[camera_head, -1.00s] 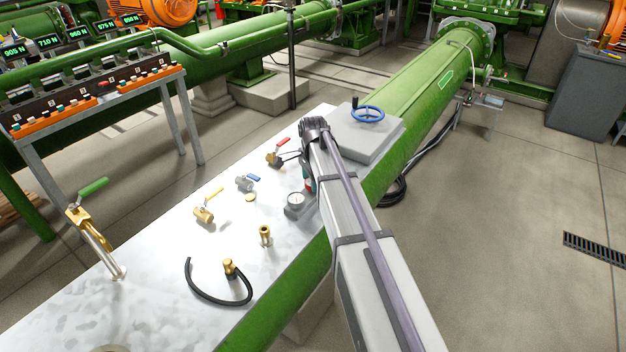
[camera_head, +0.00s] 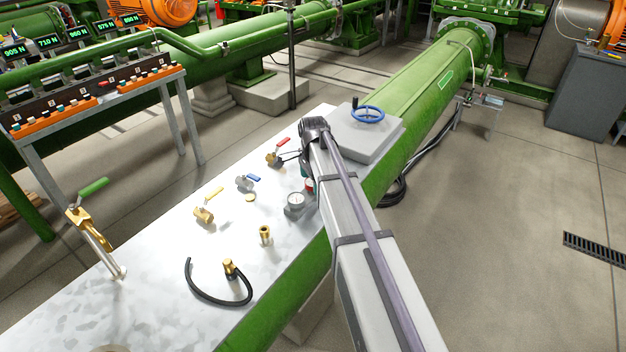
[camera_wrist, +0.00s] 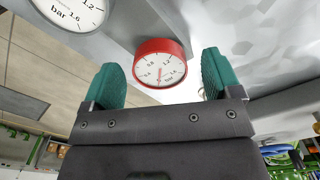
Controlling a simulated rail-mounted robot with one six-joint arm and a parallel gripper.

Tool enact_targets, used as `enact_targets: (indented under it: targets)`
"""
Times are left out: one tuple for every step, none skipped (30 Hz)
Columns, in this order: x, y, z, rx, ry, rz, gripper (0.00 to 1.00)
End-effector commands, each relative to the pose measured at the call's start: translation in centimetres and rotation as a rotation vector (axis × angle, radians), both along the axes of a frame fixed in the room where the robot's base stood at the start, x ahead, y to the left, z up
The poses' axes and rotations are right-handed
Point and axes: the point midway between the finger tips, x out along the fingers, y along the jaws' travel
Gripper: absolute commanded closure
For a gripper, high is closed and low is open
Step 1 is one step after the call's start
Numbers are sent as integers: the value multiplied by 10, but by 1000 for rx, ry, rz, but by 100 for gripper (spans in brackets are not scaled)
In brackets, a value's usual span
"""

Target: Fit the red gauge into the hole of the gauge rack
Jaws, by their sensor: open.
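The red gauge (camera_wrist: 160,63), a round white dial with a red rim, shows in the wrist view between and beyond my two teal fingertips. My gripper (camera_wrist: 164,78) is open, with a visible gap between the gauge and each fingertip. In the head view the red gauge (camera_head: 309,184) is a small red spot beside my arm, near the grey-rimmed gauge (camera_head: 295,199). That gauge's white dial (camera_wrist: 68,8) also shows at the wrist view's top left. The gauge rack and its hole cannot be made out clearly; I cannot tell whether the red gauge is seated.
The metal table (camera_head: 165,270) carries several valves, a brass fitting (camera_head: 265,235) and a black hose (camera_head: 205,295). A grey block with a blue handwheel (camera_head: 368,114) stands just beyond my gripper. Bare tabletop lies at the front left.

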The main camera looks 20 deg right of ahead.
Motion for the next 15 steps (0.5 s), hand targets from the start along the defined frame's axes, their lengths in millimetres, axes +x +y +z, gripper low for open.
enact_targets:
  targets:
    - [0, 0, 0, 0, 0, 0, 16]
    - [0, 0, 0, 0, 0, 0, 16]
    - [0, 0, 0, 0, 0, 0, 16]
    - [0, 0, 0, 0, 0, 0, 16]
    - [0, 0, 0, 0, 0, 0, 16]
    - [0, 0, 1, 0, 0, 0, 16]
    - [0, 0, 2, 0, 0, 0, 16]
    - [0, 0, 4, 0, 0, 0, 16]
    - [0, 0, 9, 0, 0, 0, 16]
    - [0, 0, 13, 0, 0, 0, 16]
    - [0, 0, 18, 0, 0, 0, 16]
    - [0, 0, 26, 0, 0, 0, 16]
    - [0, 0, 32, 0, 0, 0, 16]
    - [0, 0, 40, 0, 0, 0, 16]
    - [0, 0, 50, 0, 0, 0, 16]
